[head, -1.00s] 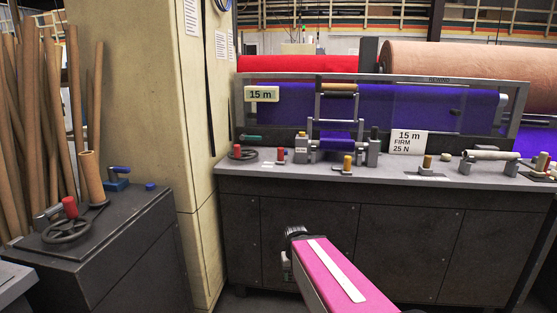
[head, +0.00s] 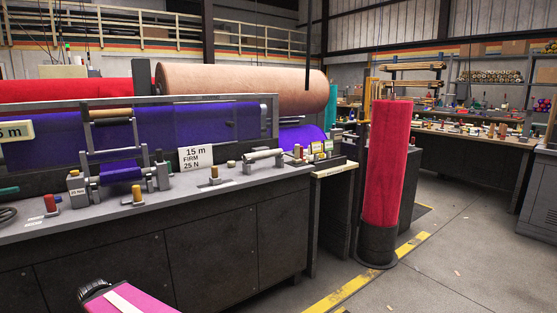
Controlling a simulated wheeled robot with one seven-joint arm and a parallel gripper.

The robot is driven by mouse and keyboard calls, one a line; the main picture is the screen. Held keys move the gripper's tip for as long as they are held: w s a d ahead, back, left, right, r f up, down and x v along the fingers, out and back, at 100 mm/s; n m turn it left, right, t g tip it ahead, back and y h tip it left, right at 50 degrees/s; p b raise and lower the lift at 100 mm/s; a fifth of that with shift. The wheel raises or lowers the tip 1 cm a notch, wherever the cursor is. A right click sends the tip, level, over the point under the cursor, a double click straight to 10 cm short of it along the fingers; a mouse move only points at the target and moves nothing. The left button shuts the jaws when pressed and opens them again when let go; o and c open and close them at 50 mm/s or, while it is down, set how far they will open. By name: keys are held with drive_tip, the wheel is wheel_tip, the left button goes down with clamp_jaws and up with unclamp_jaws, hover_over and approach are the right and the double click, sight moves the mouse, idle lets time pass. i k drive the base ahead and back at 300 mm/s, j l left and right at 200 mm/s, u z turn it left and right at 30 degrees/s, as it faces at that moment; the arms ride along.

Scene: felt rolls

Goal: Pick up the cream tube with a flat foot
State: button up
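A cream cylinder (head: 263,155) lies sideways on dark supports toward the right end of the counter. A short pale piece (head: 231,164) stands just left of it. Both are small in the head view, and I cannot tell whether either is a cream tube with a flat foot. Part of my arm, pink with a white stripe, shows at the bottom left, in front of the counter and apart from these pieces. My gripper's fingers are not in view.
A tall red roll (head: 388,165) stands on the floor to the right. A cluttered bench (head: 470,136) is behind. Open floor (head: 470,240) lies at the right.

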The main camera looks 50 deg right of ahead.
sight(297, 160)
drive_tip(key=z, duration=2.15)
drive_tip(key=u, duration=1.6)
drive_tip(key=z, duration=1.6)
drive_tip(key=i+l, duration=0.15)
drive_tip(key=i, duration=0.05)
